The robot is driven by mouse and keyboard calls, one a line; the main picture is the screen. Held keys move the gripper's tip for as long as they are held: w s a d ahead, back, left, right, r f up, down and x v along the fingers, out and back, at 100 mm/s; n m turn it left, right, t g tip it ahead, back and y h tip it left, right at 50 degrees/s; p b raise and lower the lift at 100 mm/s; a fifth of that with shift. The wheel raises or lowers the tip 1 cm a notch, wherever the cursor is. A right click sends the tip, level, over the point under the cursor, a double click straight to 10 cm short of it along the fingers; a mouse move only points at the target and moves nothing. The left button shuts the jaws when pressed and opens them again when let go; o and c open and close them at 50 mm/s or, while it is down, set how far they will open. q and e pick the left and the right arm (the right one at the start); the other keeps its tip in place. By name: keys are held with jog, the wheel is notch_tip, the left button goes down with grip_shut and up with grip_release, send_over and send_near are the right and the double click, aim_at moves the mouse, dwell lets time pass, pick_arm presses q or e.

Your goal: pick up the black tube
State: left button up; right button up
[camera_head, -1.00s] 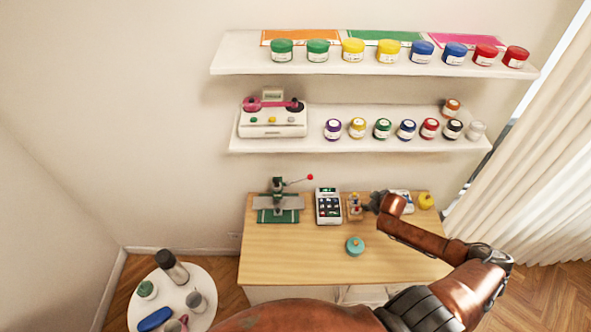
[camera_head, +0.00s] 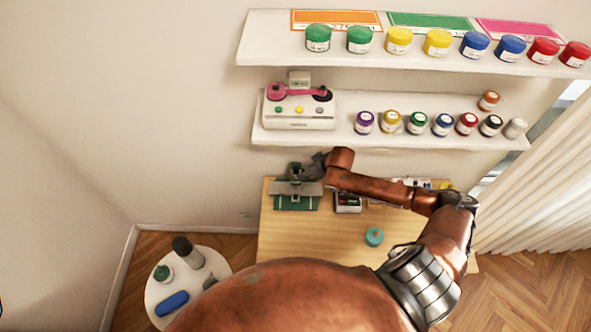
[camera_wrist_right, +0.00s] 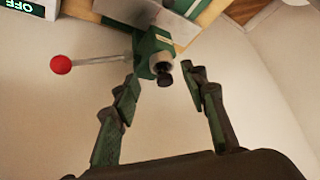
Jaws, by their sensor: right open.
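My right gripper (camera_head: 312,165) is at the green machine (camera_head: 297,200) at the left end of the wooden table. In the right wrist view, its two fingers (camera_wrist_right: 162,80) are open. Between the fingertips is the dark end of a short black tube (camera_wrist_right: 164,79), against a grey cylinder on the green machine (camera_wrist_right: 150,48). I cannot tell whether a finger touches it, and the tube cannot be made out in the head view. My left gripper is not in view.
A red-knobbed lever (camera_wrist_right: 61,65) sticks out of the machine beside the fingers. A shelf (camera_head: 390,140) with jars hangs above my right arm. A teal-lidded jar (camera_head: 374,237) stands on the wooden table (camera_head: 310,243); the table front is mostly clear.

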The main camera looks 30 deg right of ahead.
aim_at(297, 169)
jog(key=shift+w+a, duration=0.15)
jog(key=shift+w, duration=0.45)
jog(key=shift+w+a, duration=0.15)
jog(key=shift+w, duration=0.7)
jog(key=p+x, duration=0.1)
jog(key=x, duration=0.4)
jog(key=shift+w, duration=0.15)
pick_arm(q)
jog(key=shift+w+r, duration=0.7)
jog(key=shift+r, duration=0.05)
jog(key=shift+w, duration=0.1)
pick_arm(e)
jog(key=c, duration=0.3)
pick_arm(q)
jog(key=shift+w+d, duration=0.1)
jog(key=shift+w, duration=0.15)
pick_arm(e)
grip_shut()
